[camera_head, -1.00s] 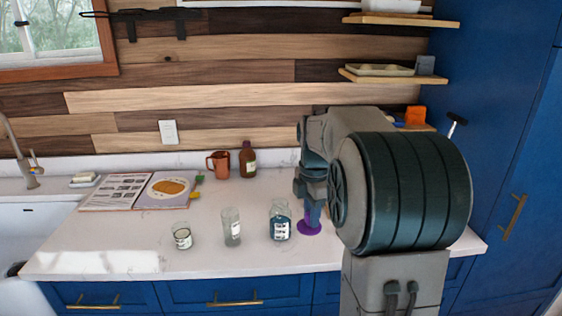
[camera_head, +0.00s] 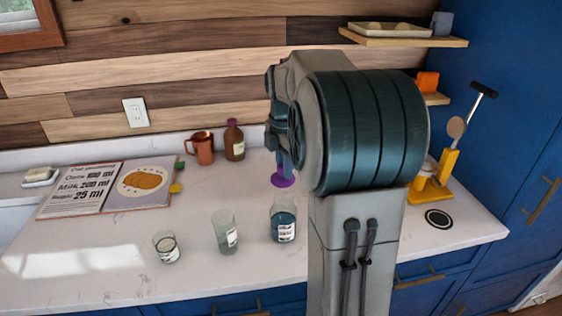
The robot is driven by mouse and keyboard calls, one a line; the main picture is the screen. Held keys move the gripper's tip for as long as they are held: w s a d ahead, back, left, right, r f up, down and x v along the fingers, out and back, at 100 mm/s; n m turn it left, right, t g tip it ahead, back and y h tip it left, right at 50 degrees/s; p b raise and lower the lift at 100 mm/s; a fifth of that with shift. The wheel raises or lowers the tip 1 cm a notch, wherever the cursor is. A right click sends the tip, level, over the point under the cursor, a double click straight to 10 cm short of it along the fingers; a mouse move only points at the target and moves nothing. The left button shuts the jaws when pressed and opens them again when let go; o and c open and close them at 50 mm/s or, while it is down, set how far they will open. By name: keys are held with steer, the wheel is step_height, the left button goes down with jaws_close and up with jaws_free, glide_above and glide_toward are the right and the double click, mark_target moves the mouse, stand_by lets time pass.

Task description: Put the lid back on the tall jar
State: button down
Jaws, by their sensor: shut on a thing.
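Three open glass jars stand in a row on the counter: a short one with pale contents (camera_head: 166,248), a taller, slim, greyish one (camera_head: 225,235), and a wider one with dark blue contents (camera_head: 284,222). The slim one looks like the tall jar. My gripper (camera_head: 284,168), mostly hidden by my arm, points down behind the blue-filled jar. It is shut on a purple disc-like lid (camera_head: 282,181). I cannot tell how high the lid is above the counter. In the picture it is up and right of the slim jar.
An open cookbook (camera_head: 75,189) lies at left. A copper mug (camera_head: 201,147) and brown bottle (camera_head: 234,141) stand at the back. At right are a yellow stand (camera_head: 446,165) and a black disc (camera_head: 438,218). Counter in front of the cookbook is clear.

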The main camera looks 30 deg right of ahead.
mark_target(285, 184)
steer(key=shift+f+b, duration=2.1)
steer(key=shift+f, duration=0.8)
steer(key=shift+d, duration=0.1)
steer(key=shift+f+p, duration=0.2)
steer(key=shift+p, duration=0.1)
stand_by(0.4)
steer(key=c, duration=0.7)
jaws_free()
steer(key=shift+r, duration=0.1)
